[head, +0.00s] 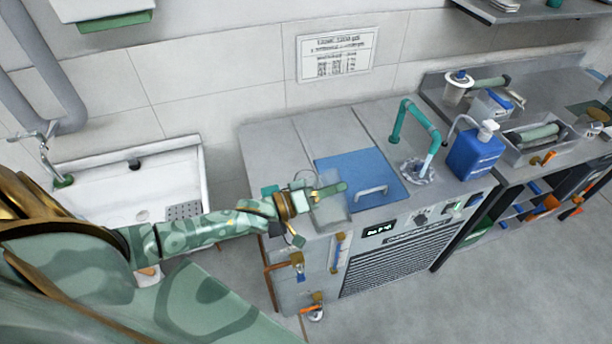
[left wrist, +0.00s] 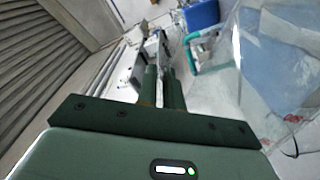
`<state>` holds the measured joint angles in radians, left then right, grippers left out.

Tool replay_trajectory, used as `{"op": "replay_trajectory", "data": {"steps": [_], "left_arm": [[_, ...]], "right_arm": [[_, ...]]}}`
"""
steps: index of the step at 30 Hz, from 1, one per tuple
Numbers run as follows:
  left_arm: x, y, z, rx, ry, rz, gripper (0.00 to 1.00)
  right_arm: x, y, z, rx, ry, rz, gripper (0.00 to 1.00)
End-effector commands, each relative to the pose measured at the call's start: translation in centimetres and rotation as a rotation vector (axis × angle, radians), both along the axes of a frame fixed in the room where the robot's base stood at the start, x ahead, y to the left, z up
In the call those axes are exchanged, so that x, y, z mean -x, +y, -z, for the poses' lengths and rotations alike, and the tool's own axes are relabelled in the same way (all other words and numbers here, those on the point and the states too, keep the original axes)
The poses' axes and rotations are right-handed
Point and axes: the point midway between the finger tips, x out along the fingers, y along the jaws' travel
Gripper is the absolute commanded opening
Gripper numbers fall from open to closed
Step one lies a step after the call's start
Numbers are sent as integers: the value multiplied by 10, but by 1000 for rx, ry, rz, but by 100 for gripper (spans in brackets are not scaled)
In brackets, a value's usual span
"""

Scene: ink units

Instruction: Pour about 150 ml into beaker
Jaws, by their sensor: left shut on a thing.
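My left gripper (head: 336,189) reaches in from the left, over the left part of the grey unit. It is shut on a clear see-through vessel (head: 329,212), which hangs at the fingers in front of the blue lid. In the left wrist view the clear vessel (left wrist: 272,62) fills the right side, beside the green fingers (left wrist: 161,88). I cannot make out any liquid level or markings in it. No second vessel that is clearly the beaker shows. My right gripper is not in view.
The grey unit has a blue lid (head: 352,173) with a handle and a teal bent pipe (head: 411,112) over a small basin. A blue bottle (head: 474,153) stands right of it. A white sink (head: 190,160) is at left. A pale cup (head: 456,92) stands on the back counter.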

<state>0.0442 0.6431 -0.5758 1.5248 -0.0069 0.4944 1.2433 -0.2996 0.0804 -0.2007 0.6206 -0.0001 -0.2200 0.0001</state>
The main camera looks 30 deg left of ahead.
Motion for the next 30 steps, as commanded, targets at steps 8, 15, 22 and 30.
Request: {"op": "replay_trajectory", "data": {"steps": [8,15,22,30], "left_arm": [[-6,9,-12,70,48,0,0],[-9,12,-17,103,73,0,0],[-11,16,-20,129,93,-1,0],[-14,20,-24,163,116,-1,0]], "right_arm": [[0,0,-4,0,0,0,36],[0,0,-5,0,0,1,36],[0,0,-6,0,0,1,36],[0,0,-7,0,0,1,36]]}}
